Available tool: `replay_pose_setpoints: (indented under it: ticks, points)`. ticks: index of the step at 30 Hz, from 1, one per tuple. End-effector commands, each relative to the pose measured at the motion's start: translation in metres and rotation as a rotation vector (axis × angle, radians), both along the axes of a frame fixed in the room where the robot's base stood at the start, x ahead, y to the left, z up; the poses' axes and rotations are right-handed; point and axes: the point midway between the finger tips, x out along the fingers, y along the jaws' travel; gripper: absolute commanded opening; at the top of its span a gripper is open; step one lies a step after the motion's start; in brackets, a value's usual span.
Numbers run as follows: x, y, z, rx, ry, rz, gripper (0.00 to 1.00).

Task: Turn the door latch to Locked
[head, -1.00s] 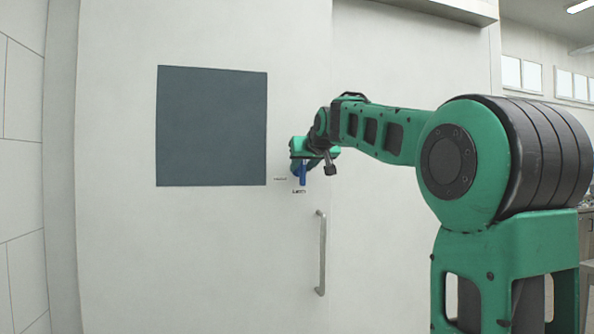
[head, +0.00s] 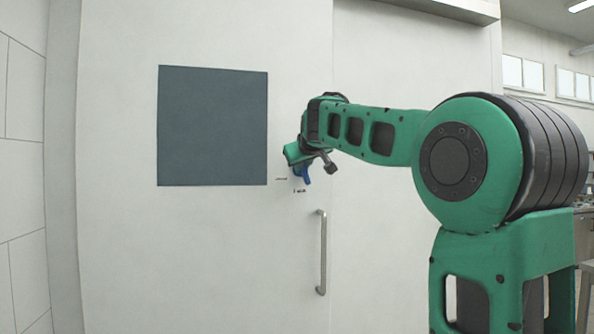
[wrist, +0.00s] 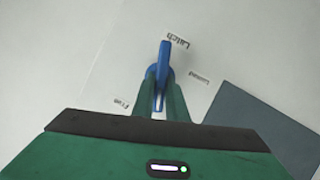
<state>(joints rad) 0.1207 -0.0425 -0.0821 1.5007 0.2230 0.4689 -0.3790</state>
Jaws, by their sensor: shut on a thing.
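The blue door latch (head: 307,178) is on the pale door below and right of the dark window panel. In the head view it is tilted, its lower end leaning right. In the wrist view the blue latch (wrist: 165,58) points up beside the "Latch" label (wrist: 178,40). The "Locked" label (wrist: 198,78) is to its right and the "Free" label (wrist: 120,103) to its lower left. My gripper (wrist: 162,84) is shut on the latch, a green finger on each side. In the head view my gripper (head: 296,160) partly covers the latch's upper part.
The dark window panel (head: 212,126) is up and left of the latch; its corner also shows in the wrist view (wrist: 265,120). A vertical metal door handle (head: 322,252) stands out below the latch. The door face around the latch is otherwise clear.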

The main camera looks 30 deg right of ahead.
Motion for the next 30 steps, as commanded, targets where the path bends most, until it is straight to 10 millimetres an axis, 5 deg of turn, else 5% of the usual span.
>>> replay_pose_setpoints:
  ticks: [30]
  points:
    - [0.006, 0.016, -0.011, -0.919, 0.262, 0.014, 0.00]
